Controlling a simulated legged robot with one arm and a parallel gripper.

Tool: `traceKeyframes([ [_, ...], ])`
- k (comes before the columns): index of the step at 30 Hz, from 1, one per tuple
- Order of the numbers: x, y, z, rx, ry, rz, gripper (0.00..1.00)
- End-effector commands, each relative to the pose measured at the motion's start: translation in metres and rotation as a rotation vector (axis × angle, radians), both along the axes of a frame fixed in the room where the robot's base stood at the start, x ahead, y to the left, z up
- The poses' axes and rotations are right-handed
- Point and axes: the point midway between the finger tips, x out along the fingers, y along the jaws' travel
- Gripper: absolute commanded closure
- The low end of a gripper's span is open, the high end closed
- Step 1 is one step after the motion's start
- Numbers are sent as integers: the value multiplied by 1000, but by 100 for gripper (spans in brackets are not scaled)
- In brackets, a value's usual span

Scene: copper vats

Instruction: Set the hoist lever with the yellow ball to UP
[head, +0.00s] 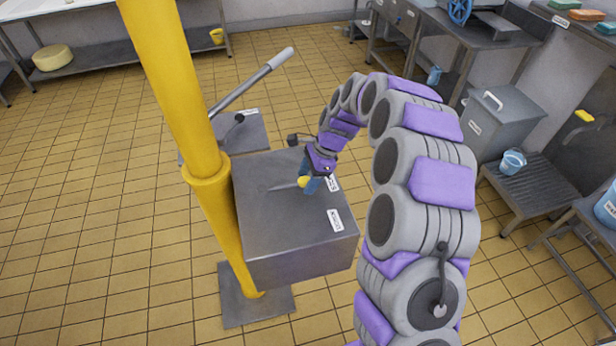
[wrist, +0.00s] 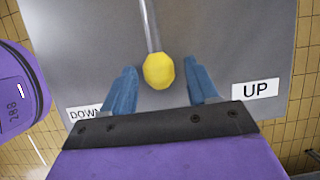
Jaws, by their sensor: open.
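The hoist lever is a thin metal rod with a yellow ball (wrist: 159,71) at its end, on top of a grey metal box (head: 290,235). In the wrist view my gripper (wrist: 160,92) is open, with one blue finger on each side of the ball and a gap to both. The UP label (wrist: 256,90) is to the right of the ball and the DOWN label (wrist: 84,113) to the left, partly hidden by a finger.
A yellow post (head: 205,180) stands just left of the box. A second lever with a long grey handle (head: 250,83) rises behind it. A grey bin (head: 500,125) and a slatted stand with a blue bucket (head: 513,162) are at right. The tiled floor at left is clear.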

Motion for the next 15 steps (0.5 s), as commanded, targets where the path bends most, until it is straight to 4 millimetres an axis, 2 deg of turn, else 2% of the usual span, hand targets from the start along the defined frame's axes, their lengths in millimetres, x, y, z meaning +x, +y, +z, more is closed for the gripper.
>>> traceKeyframes([
  [3,0,0,0,0,0,0,41],
  [15,0,0,1,0,0,0,79],
])
